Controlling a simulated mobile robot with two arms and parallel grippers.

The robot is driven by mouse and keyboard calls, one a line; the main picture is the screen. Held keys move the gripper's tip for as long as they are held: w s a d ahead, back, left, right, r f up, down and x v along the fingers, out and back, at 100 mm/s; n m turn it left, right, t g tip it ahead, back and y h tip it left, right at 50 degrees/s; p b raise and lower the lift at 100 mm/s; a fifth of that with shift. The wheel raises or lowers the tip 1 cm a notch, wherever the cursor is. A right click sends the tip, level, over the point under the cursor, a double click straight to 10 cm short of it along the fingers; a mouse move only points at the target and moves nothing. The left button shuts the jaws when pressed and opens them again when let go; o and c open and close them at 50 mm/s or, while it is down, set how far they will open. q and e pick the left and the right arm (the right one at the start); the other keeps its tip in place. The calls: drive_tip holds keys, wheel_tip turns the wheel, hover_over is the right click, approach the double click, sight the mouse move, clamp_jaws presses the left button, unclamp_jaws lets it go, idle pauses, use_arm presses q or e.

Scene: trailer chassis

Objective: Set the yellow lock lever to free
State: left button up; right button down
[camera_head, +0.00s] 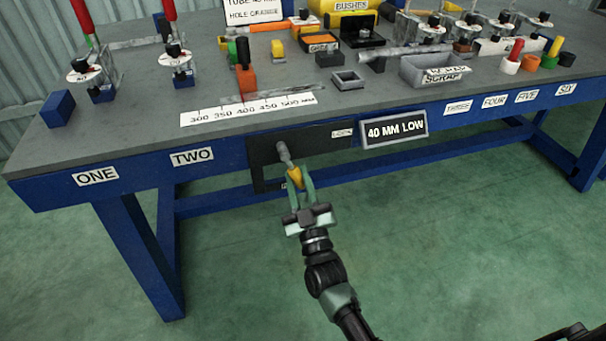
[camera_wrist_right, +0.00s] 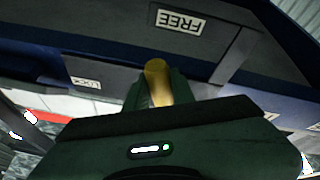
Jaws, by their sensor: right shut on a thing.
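The lock lever has a yellow grip (camera_head: 294,177) and a grey stem (camera_head: 284,153). It is mounted on a dark plate (camera_head: 316,141) on the table's front. The lever hangs down and slightly right from its pivot. My right gripper (camera_head: 299,185) is shut on the yellow grip, which also shows between the fingers in the right wrist view (camera_wrist_right: 157,80). A LOCK label (camera_wrist_right: 86,83) and a FREE label (camera_wrist_right: 181,22) appear upside down there, with the grip between them. The LOCK label is at the plate's right end in the head view (camera_head: 342,133). My left gripper is out of view.
The blue table (camera_head: 130,187) carries clamps, a ruler strip (camera_head: 250,108) and bins on top. The green floor before it is clear.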

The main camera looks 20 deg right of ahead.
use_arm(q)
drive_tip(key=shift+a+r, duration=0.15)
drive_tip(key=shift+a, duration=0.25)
use_arm(e)
drive_tip(key=shift+a+f+m+h, duration=0.15)
drive_tip(key=shift+a+m+h, duration=0.3)
drive_tip(key=shift+m, duration=0.3)
drive_tip(key=shift+a+f+m+h, duration=0.1)
drive_tip(key=shift+a+m+h, duration=0.1)
drive_tip(key=shift+m+h, duration=0.45)
drive_tip(key=shift+a+m, duration=0.1)
drive_tip(key=shift+m, duration=0.2)
drive_tip(key=c, duration=1.2)
unclamp_jaws()
use_arm(q)
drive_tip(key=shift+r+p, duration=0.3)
drive_tip(key=shift+p, duration=0.15)
use_arm(e)
drive_tip(key=v, duration=0.7)
drive_tip(key=shift+s+f, duration=0.1)
drive_tip(key=shift+s, duration=0.3)
